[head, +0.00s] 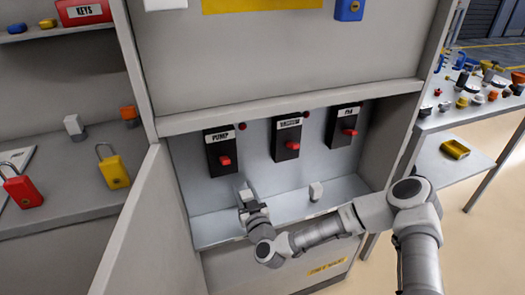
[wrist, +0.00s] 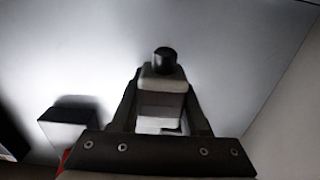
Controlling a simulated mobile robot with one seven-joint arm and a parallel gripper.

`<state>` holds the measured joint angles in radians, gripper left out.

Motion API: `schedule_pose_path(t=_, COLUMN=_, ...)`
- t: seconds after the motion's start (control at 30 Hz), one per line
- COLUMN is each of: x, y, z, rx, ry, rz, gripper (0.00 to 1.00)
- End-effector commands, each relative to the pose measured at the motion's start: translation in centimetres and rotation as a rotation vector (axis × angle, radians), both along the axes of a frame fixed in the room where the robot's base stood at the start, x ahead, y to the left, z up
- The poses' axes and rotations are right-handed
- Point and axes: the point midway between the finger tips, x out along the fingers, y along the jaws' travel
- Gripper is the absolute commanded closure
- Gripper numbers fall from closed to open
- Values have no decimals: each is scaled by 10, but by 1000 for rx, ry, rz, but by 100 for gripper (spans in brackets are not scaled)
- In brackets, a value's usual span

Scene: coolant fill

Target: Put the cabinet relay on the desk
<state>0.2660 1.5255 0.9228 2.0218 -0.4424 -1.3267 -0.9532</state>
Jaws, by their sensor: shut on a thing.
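My gripper (head: 250,207) is inside the open cabinet, low in front of the back panel and below the PUMP switch. It is shut on a pale grey block with a black round end, which I take for the relay (wrist: 162,98). In the wrist view the block sits between both fingers. In the head view the gripper mostly hides it. A second small whitish block (head: 316,191) stands on the cabinet floor to the right, apart from the gripper. The grey desk (head: 60,222) is left of the cabinet.
The open cabinet door (head: 145,225) stands between gripper and desk. The PUMP switch (head: 221,153) is above the gripper. A cluttered table (head: 470,115) is at right.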

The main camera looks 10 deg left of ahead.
Motion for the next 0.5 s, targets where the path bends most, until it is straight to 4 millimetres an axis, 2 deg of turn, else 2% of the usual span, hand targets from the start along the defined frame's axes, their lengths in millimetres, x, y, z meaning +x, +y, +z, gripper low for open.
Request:
schedule_pose_path(t=0.17, x=1, y=-7, z=1, rx=-1, ry=1, rz=-9, gripper=91)
schedule_pose_path(t=0.27, x=6, y=-25, z=3, rx=-2, ry=3, rz=-37, gripper=91)
schedule_pose_path(t=0.37, x=11, y=-58, z=6, rx=-4, ry=6, rz=-88, gripper=91)
schedule_pose_path(t=0.47, x=16, y=-108, z=11, rx=-6, ry=13, rz=-166, gripper=91)
schedule_pose_path(t=0.5, x=17, y=-130, z=14, rx=-6, ry=14, rz=-202, gripper=91)
